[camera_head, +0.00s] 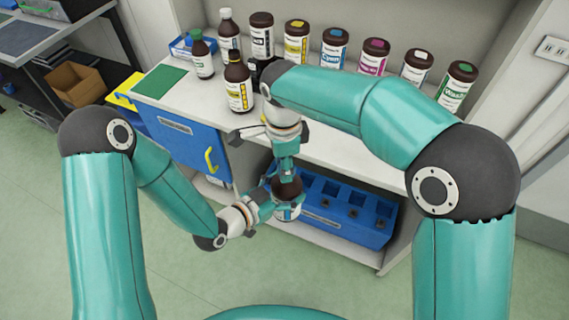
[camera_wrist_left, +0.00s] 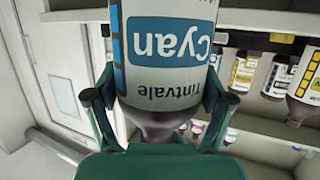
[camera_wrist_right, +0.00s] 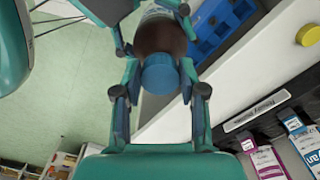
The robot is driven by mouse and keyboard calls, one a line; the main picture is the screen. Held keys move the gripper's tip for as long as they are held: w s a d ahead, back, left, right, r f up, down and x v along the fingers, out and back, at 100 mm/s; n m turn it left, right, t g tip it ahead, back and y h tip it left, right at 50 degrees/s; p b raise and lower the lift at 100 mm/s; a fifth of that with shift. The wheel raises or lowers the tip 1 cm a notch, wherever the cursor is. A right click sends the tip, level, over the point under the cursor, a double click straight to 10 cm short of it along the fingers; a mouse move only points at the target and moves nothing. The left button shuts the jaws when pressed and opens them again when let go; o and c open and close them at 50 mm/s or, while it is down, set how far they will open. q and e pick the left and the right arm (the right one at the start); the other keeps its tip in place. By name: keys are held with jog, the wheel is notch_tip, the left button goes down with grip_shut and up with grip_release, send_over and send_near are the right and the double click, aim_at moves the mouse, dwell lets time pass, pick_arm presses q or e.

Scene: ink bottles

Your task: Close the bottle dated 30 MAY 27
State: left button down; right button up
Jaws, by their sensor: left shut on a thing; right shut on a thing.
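A brown bottle (camera_head: 287,187) with a white label is held in the air in front of the cabinet. In the left wrist view its label reads Cyan and Tintvale (camera_wrist_left: 165,45); no date is readable. My left gripper (camera_head: 276,207) is shut around the bottle's body, with fingers on both sides in the left wrist view. My right gripper (camera_head: 286,165) is above the bottle, pointing down. In the right wrist view a blue cap (camera_wrist_right: 160,73) sits between its fingers, over the brown shoulder of the bottle. Whether the cap is seated on the neck is hidden.
Several labelled bottles stand along the back of the worktop, including a yellow-label bottle (camera_head: 296,42) and a magenta one (camera_head: 373,57). A brown bottle (camera_head: 238,85) stands nearer the front. A blue rack (camera_head: 378,222) is on the shelf below. A yellow cap (camera_wrist_right: 307,35) lies on the worktop.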

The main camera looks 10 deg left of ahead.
jog(key=m, duration=0.4)
jog(key=shift+w+m, duration=0.25)
jog(key=shift+m, duration=0.05)
jog(key=m, duration=0.6)
jog(key=shift+w+m, duration=0.25)
jog(key=shift+m, duration=0.05)
jog(key=o, duration=0.7)
jog(key=shift+s, duration=0.1)
jog(key=shift+o, duration=0.2)
jog(key=shift+r, duration=2.25)
jog(key=shift+c, duration=0.2)
